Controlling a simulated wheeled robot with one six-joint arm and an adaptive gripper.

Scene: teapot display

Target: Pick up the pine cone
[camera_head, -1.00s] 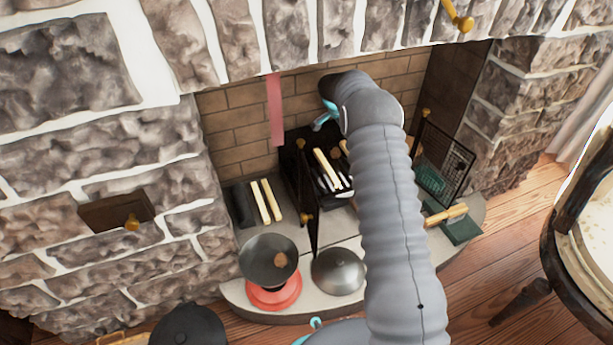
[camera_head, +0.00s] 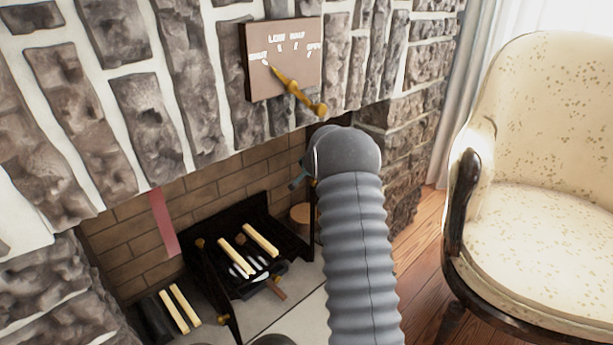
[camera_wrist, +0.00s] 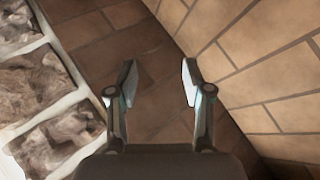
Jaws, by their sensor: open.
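My gripper (camera_wrist: 160,84) is open in the wrist view. Its two fingers are apart with nothing between them, in front of brown brickwork. In the head view only a small teal part of it (camera_head: 299,181) shows beside my grey arm, at the fireplace opening. I cannot make out a pine cone for sure in either current view. A small brown lump (camera_head: 240,239) shows in the black grate (camera_head: 222,217), too small to identify.
Pale sticks (camera_head: 261,240) lie on the grate, and more (camera_head: 180,308) lie at the lower left. A brown round object (camera_head: 301,216) is behind the grate. A dial panel (camera_head: 285,60) with a brass pointer is on the stone wall. A cream armchair (camera_head: 545,130) stands at right.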

